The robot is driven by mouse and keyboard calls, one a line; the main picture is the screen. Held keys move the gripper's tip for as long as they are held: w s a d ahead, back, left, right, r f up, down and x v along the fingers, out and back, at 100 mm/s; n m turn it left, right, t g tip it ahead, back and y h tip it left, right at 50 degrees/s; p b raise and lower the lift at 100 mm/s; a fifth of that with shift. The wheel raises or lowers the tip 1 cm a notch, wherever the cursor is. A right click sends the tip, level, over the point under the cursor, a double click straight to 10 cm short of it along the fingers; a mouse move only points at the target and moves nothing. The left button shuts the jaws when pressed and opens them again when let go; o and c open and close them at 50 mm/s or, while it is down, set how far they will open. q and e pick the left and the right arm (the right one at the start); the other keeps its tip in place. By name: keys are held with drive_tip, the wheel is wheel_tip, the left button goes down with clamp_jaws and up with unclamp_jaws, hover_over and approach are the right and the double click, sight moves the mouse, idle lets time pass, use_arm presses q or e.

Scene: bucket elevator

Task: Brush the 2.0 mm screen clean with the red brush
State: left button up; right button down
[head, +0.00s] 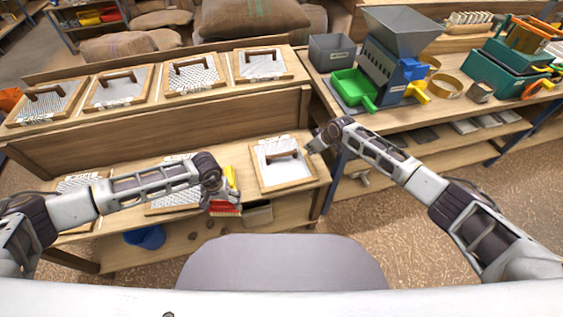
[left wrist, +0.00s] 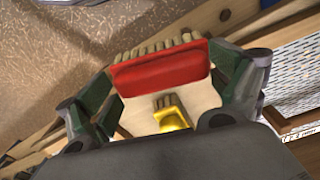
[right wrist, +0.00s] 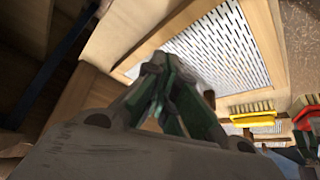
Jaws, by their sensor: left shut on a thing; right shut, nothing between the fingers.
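The red brush (head: 226,211) is in my left gripper (head: 220,198), in front of the lower bench. In the left wrist view, its red block (left wrist: 160,70) with pale bristles sits between the fingers, which are shut on it. A framed screen with a dark handle (head: 268,176) lies on the lower bench, right of the brush and apart from it. Its slotted mesh shows in the right wrist view (right wrist: 215,50). My right gripper (head: 315,144) is shut and empty near that screen's far right corner. I cannot read which screen is 2.0 mm.
A yellow brush (right wrist: 252,114) lies beside the screen. More screens (head: 265,66) stand on the raised shelf behind. A blue tub (head: 145,237) is below.

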sight(305, 158)
use_arm(q)
drive_tip(key=shift+f+b, duration=0.35)
drive_tip(key=shift+b, duration=0.05)
use_arm(e)
drive_tip(key=shift+f, duration=0.6)
use_arm(q)
drive_tip(key=shift+s+f, duration=0.1)
drive_tip(key=shift+f, duration=0.15)
drive_tip(key=shift+c, duration=1.1)
use_arm(e)
drive_tip(key=shift+f, duration=0.25)
use_arm(q)
drive_tip(key=shift+f, duration=0.1)
drive_tip(key=shift+c, duration=0.6)
use_arm(e)
drive_tip(key=shift+f, duration=0.15)
use_arm(q)
drive_tip(key=shift+b, duration=0.3)
drive_tip(key=shift+c, duration=0.5)
drive_tip(key=shift+o, duration=0.2)
drive_tip(key=shift+a+f+b, duration=0.1)
drive_tip(key=shift+f+b, duration=0.5)
drive_tip(key=shift+f, duration=0.05)
use_arm(e)
drive_tip(key=shift+f, duration=0.95)
